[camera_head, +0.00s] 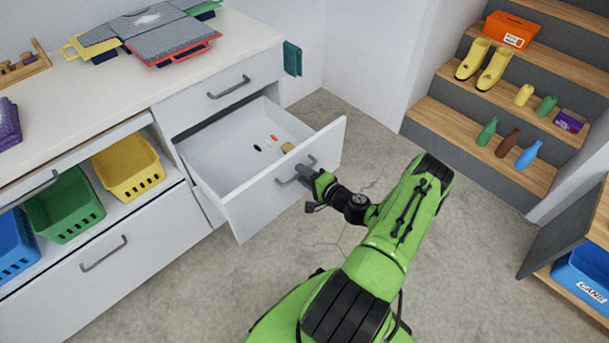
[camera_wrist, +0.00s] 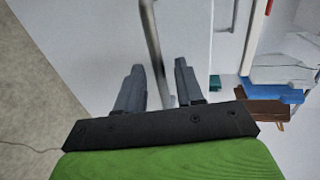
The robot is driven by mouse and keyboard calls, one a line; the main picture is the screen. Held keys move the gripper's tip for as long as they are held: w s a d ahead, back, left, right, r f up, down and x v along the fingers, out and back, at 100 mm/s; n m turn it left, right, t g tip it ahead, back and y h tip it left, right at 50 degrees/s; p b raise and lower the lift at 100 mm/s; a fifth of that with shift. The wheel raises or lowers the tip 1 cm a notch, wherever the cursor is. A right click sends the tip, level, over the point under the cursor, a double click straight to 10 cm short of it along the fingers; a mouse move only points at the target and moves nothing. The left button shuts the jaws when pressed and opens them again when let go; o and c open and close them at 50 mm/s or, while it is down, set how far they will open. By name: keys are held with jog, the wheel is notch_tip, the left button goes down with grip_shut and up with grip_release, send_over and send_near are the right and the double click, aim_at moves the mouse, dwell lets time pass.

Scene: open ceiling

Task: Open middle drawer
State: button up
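The white middle drawer (camera_head: 280,193) is pulled well out, below a shut top drawer (camera_head: 225,90). Its grey bar handle (camera_head: 290,180) is on the front panel. My gripper (camera_head: 307,175) is at the right part of this handle. In the wrist view, the handle (camera_wrist: 153,40) runs between the two grey fingers of my gripper (camera_wrist: 159,66), which stand apart with visible gaps beside the bar. The drawer holds a few small dark and red items and a small brown block (camera_head: 287,147). The exact contact at the handle is hidden in the head view.
Left are a yellow basket (camera_head: 128,168), a green basket (camera_head: 66,207) and a wide lower drawer (camera_head: 110,262). Steps with boots and bottles (camera_head: 527,155) rise at right. An open cabinet door (camera_head: 553,240) stands lower right. Concrete floor (camera_head: 365,130) beyond the drawer is clear.

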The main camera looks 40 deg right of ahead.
jog(key=p+v, duration=0.3)
jog(key=v, duration=1.2)
jog(key=shift+s, duration=0.4)
jog(key=shift+a, duration=0.1)
